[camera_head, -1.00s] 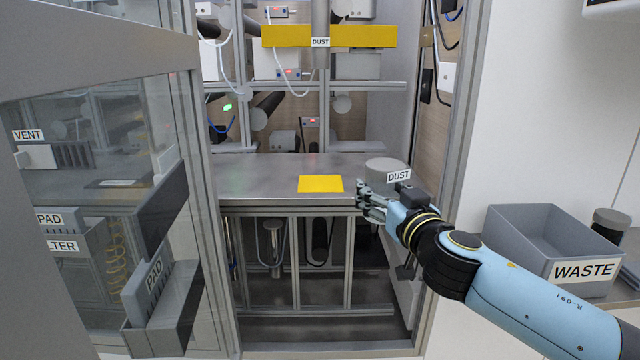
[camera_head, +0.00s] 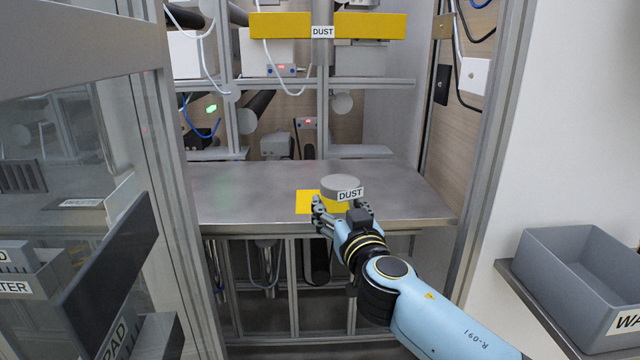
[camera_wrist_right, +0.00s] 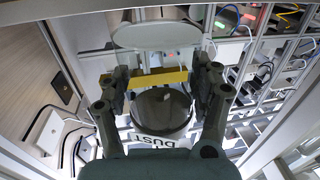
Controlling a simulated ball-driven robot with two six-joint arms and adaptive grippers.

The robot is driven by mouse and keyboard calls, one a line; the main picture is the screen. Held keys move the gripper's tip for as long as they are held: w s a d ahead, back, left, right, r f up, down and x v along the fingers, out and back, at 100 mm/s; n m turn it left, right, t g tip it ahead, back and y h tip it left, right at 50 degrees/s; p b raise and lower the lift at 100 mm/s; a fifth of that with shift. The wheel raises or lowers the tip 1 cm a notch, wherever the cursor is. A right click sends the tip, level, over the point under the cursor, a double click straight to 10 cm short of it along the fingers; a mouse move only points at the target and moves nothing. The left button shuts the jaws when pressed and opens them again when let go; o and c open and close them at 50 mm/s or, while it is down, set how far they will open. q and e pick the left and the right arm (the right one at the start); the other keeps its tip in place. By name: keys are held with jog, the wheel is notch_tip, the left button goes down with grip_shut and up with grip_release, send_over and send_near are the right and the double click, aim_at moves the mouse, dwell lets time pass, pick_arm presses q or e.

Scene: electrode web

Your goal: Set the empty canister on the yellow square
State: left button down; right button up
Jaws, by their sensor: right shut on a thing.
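The canister (camera_head: 340,184) is a grey, round, flat-topped can with a DUST label on its front. It is held by my right gripper (camera_head: 338,208), which is shut on it. In the head view it overlaps the right part of the yellow square (camera_head: 304,203), whose left part shows beside it on the metal bench. I cannot tell whether its base touches the bench or hangs slightly above it. The wrist view shows the two fingers (camera_wrist_right: 162,82) with a rounded, DUST-labelled shape between them. The inside of the canister is hidden in the head view. My left gripper is not in view.
The metal bench (camera_head: 245,195) is clear left of the square and at the right. A yellow bar (camera_head: 370,26) and a shelf frame stand behind and above it. Cabinet posts flank the opening. A grey waste bin (camera_head: 572,290) stands at the lower right.

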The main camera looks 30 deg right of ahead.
jog(key=x, duration=1)
jog(key=shift+w, duration=0.15)
jog(key=shift+w+d+r, duration=0.1)
jog(key=shift+w, duration=0.15)
jog(key=x, duration=0.4)
jog(key=shift+b, duration=0.35)
jog(key=shift+f, duration=0.3)
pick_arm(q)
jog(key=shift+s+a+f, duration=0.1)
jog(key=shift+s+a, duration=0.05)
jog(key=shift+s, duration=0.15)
pick_arm(e)
jog(key=shift+s, duration=0.1)
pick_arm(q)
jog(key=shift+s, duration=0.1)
pick_arm(e)
jog(key=shift+f, duration=0.2)
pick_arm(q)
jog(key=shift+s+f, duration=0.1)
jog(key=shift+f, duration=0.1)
pick_arm(e)
jog(key=o, duration=1.3)
